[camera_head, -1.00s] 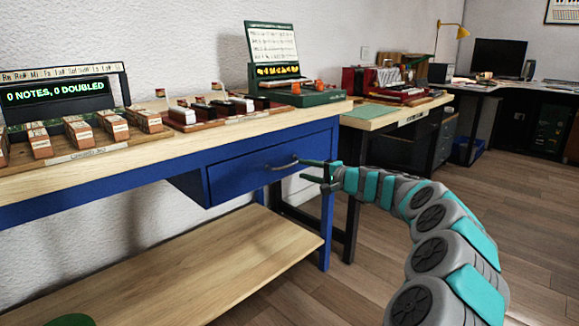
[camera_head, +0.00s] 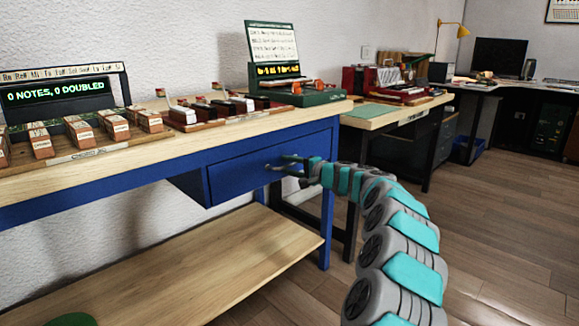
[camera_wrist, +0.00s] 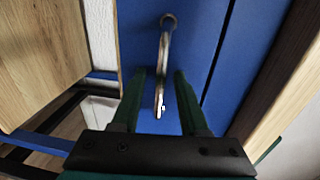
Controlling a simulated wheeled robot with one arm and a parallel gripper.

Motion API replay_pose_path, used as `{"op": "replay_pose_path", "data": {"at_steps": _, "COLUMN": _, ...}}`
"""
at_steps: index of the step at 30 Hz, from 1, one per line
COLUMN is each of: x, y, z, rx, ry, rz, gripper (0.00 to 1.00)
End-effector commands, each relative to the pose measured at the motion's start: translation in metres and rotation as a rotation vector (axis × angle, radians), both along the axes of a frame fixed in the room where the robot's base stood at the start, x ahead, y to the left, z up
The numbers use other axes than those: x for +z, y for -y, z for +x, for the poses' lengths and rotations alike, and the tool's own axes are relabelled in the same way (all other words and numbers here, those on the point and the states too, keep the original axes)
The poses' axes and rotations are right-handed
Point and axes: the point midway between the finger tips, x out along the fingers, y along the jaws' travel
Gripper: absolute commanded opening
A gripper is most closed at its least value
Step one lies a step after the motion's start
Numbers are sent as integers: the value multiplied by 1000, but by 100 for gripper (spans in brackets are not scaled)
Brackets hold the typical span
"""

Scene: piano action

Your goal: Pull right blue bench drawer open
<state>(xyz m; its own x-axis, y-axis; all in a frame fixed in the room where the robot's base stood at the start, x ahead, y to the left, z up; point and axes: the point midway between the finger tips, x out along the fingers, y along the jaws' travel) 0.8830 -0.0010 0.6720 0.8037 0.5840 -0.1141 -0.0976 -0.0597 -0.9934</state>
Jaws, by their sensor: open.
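The blue bench drawer (camera_head: 238,174) is under the right part of the wooden bench top, and its front looks flush with the frame. In the wrist view the blue drawer front (camera_wrist: 203,45) fills the middle. Its metal bar handle (camera_wrist: 162,70) runs between my two dark green fingers. My gripper (camera_wrist: 159,85) is open, with one finger on each side of the handle and gaps visible to both. In the head view my gripper (camera_head: 284,163) is at the drawer front and hides most of the handle.
The bench top (camera_head: 200,150) carries wooden blocks (camera_head: 80,132), a counter display (camera_head: 58,97) and a green case (camera_head: 290,95). A lower wooden shelf (camera_head: 200,265) spans below the drawer. A second bench (camera_head: 390,115) stands to the right. The floor in front is open.

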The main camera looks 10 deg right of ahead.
Motion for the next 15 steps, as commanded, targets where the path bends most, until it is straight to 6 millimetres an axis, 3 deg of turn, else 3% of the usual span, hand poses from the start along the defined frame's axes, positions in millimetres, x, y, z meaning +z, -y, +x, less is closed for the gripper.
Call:
{"op": "replay_pose_path", "data": {"at_steps": 3, "x": 0, "y": 0, "z": 0, "rx": 0, "ry": 0, "rz": 0, "gripper": 44}}
{"op": "replay_pose_path", "data": {"at_steps": 15, "x": 0, "y": 0, "z": 0, "rx": -1, "ry": 0, "rz": 0, "gripper": 0}}
